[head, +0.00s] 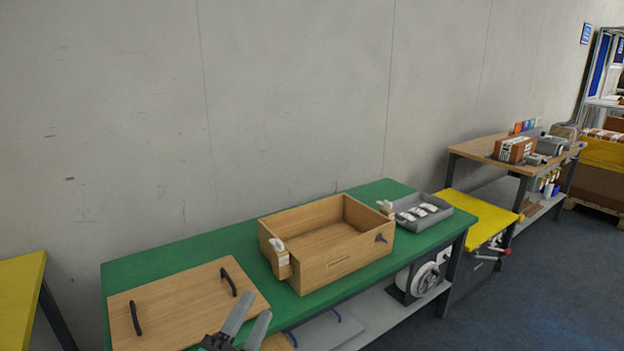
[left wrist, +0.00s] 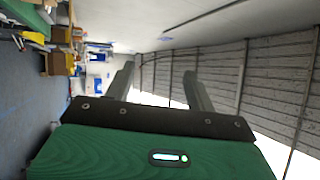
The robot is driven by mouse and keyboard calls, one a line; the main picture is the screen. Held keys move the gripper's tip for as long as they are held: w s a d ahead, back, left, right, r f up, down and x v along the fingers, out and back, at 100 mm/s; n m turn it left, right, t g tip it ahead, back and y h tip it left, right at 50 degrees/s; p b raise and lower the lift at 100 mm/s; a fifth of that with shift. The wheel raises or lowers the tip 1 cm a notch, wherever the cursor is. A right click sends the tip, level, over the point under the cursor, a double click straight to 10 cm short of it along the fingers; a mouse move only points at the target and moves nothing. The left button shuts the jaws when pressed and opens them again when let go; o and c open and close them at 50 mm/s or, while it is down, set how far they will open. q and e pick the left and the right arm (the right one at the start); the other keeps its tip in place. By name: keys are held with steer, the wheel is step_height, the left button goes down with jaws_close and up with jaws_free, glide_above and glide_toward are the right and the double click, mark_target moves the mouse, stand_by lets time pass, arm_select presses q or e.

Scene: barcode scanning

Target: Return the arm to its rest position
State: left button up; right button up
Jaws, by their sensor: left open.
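My left gripper (head: 249,326) shows at the bottom of the head view, in front of the green table's near edge and close to the wooden lid. Its two grey fingers stand apart and hold nothing. In the left wrist view the gripper (left wrist: 160,85) is also open and empty, with wall, ceiling and floor beyond it, turned sideways. My right gripper is not in either view.
The green table (head: 180,248) carries a wooden lid (head: 185,305) with two black handles, an open wooden box (head: 345,268) and a grey tray (head: 440,217) with several white items. A yellow-topped bench (head: 480,215) and a wooden table (head: 480,147) stand to the right. Floor is clear at lower right.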

arm_select(q)
steer(key=s+a+f+n+g+y, duration=0.25)
steer(key=a+f+n+y, duration=0.25)
steer(key=f+n, duration=0.25)
steer(key=s+a+f+n+g+y, duration=0.1)
steer(key=a+f+n+g+y, duration=0.4)
steer(key=f, duration=0.4)
steer(key=s+a+f+n+g+h, duration=0.1)
steer(key=s+a+f+n+g, duration=0.15)
steer(key=s+f+g, duration=0.55)
steer(key=s+a+f+n+g, duration=0.15)
steer(key=s+f+n, duration=0.3)
steer(key=s, duration=0.75)
step_height(320, 180, down, 29)
steer(key=d+g+p, duration=0.1)
steer(key=g+p, duration=0.1)
steer(key=p, duration=0.2)
steer(key=s+a+f+p, duration=0.2)
steer(key=s+a+f, duration=0.1)
steer(key=s+f, duration=1.2)
steer(key=s, duration=0.4)
steer(key=shift+a+f+m+g+p, duration=0.2)
steer(key=shift+f+m+g+p, duration=0.1)
steer(key=shift+f+m+g, duration=0.1)
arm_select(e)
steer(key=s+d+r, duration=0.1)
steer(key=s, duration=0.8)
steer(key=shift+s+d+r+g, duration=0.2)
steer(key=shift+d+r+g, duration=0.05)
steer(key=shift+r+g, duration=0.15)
